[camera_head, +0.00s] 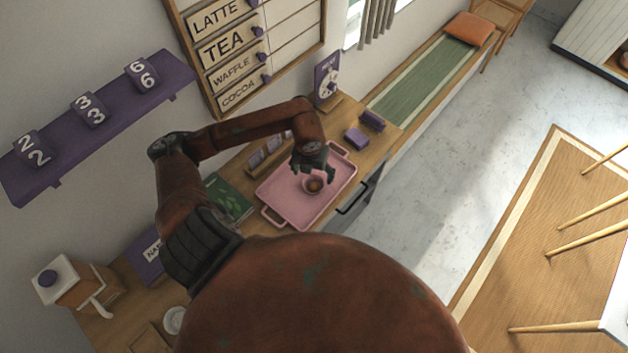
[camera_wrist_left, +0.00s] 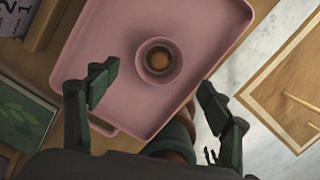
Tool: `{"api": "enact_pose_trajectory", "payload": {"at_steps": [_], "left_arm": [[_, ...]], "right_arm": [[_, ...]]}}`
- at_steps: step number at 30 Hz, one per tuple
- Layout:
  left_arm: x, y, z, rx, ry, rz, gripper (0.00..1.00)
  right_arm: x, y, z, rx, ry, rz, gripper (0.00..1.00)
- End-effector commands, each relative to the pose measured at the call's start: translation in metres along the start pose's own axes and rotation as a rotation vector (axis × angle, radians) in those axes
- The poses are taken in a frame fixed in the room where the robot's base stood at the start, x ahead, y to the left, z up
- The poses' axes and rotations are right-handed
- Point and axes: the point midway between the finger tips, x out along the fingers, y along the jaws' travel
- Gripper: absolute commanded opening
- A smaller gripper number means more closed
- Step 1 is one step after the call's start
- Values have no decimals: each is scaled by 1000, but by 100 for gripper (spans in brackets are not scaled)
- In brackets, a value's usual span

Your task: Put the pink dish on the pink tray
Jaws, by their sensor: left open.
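The pink tray (camera_head: 290,207) lies on the wooden counter, and it also fills the middle of the left wrist view (camera_wrist_left: 108,30). The pink dish (camera_head: 306,187) is a small round bowl with something brown in it. It is over the tray's surface and looks upright; in the left wrist view the dish (camera_wrist_left: 142,66) appears within the tray's rim. My left gripper (camera_head: 314,172) is right by the dish from above, and its two fingers (camera_wrist_left: 155,88) are spread apart with the dish beyond them, apart from both.
A dark green board (camera_head: 228,197) lies left of the tray. A black handle (camera_head: 356,197) juts from the counter front. A shelf (camera_head: 110,115) hangs on the wall.

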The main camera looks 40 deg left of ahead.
Motion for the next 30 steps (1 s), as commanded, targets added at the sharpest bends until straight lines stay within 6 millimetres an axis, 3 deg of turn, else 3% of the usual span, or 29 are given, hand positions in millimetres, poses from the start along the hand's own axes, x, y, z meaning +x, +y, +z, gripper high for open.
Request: {"api": "enact_pose_trajectory", "payload": {"at_steps": [3,9,30], "left_arm": [[-18,0,1,2,-2,1,73],[-35,0,0,1,0,1,73],[-36,0,0,0,1,0,73]], "right_arm": [[3,0,0,0,0,0,33],[4,0,1,0,-1,0,33],[4,0,1,0,0,0,33]]}}
